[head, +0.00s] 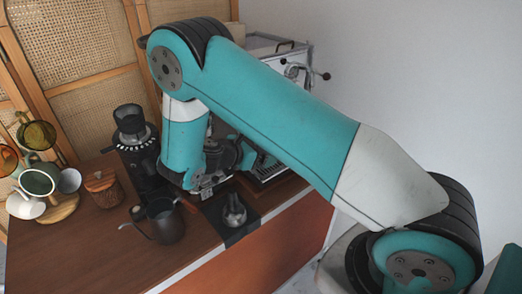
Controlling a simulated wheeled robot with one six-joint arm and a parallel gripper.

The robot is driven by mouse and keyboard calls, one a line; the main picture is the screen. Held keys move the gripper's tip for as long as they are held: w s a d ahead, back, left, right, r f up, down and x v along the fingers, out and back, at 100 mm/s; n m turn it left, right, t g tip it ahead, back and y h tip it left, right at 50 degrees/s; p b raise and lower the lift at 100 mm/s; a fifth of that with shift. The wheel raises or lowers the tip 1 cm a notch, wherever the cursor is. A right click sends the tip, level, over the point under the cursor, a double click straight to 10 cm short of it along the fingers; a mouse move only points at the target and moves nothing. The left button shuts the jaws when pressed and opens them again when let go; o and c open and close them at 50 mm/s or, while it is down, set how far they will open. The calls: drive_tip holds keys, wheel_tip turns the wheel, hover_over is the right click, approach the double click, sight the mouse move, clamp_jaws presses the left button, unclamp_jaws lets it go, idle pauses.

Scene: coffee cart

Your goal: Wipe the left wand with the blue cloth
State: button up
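The espresso machine (284,50) stands at the back of the cart, mostly hidden behind my arm. A lever with dark red knobs shows at its upper right. I cannot make out the left wand; that side of the machine is behind my arm. I see no blue cloth. My forearm points down in front of the machine, and my wrist is close to its front left. My gripper's fingers cannot be told apart from the dark and metal parts there, so I cannot see whether they hold anything.
A grinder (131,128) stands left of my forearm. A dark grey pitcher (167,224) and a metal tamper (235,211) on a dark mat (246,231) are near the front edge. A wooden canister (102,188) and a mug tree (62,209) stand left. The front-left wooden top (100,255) is clear.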

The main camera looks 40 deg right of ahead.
drive_tip(key=shift+s+d+f, duration=0.15)
drive_tip(key=shift+s+f, duration=0.2)
drive_tip(key=shift+s, duration=0.15)
drive_tip(key=shift+s+d+f, duration=0.15)
drive_tip(key=shift+s+f, duration=0.15)
drive_tip(key=shift+s, duration=0.15)
drive_tip(key=shift+w+a+r+p, duration=0.3)
drive_tip(key=shift+w+r+p, duration=0.15)
drive_tip(key=shift+p, duration=0.35)
drive_tip(key=shift+w+a+r+p, duration=0.3)
drive_tip(key=shift+w+p, duration=0.2)
drive_tip(key=shift+p, duration=0.3)
idle(0.4)
drive_tip(key=shift+s+f+b, duration=0.3)
drive_tip(key=shift+s+f, duration=0.85)
drive_tip(key=shift+s, duration=0.15)
